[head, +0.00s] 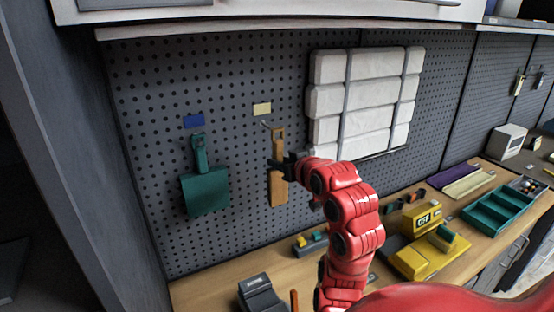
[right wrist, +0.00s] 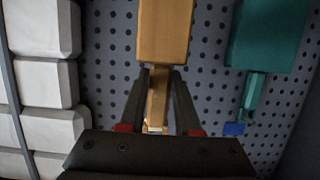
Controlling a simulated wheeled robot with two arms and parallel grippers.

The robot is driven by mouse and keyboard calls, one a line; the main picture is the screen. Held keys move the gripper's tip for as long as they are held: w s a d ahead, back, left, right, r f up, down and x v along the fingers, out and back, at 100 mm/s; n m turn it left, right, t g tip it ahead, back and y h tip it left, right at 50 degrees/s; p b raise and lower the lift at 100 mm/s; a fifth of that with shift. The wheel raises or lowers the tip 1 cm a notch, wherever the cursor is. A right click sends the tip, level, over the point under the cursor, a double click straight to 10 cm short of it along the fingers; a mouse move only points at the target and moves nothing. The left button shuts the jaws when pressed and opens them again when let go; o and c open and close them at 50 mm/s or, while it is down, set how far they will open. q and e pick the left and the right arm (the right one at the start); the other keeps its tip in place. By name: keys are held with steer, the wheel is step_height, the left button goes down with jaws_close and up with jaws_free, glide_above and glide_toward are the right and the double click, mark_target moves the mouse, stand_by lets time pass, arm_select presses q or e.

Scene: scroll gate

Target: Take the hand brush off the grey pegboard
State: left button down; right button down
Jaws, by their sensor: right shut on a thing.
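The hand brush (head: 278,190) is tan and wooden, upright against the grey pegboard (head: 240,75), handle end up. A small metal hook (head: 266,124) shows at the top of its handle; I cannot tell whether the handle still hangs on it. My right gripper (head: 281,163) is shut on the handle, coming from the right. In the right wrist view, which is upside down, the brush's broad body (right wrist: 164,32) lies beyond the fingers, and its handle (right wrist: 157,98) runs between the fingertips (right wrist: 160,80). My left gripper is not in view.
A teal dustpan (head: 206,190) hangs to the left under a blue label (head: 194,121). A yellow label (head: 262,109) is above the brush. White strapped packs (head: 365,95) are on the board to the right. The wooden bench (head: 215,290) below holds a yellow device (head: 425,255) and teal tray (head: 500,212).

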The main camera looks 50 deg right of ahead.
steer(key=shift+s+a+r, duration=0.1)
steer(key=shift+s, duration=0.3)
steer(key=s+a+b, duration=0.2)
steer(key=s+b, duration=0.3)
steer(key=s, duration=0.2)
steer(key=shift+s+a, duration=0.2)
steer(key=shift+s, duration=0.1)
stand_by(0.5)
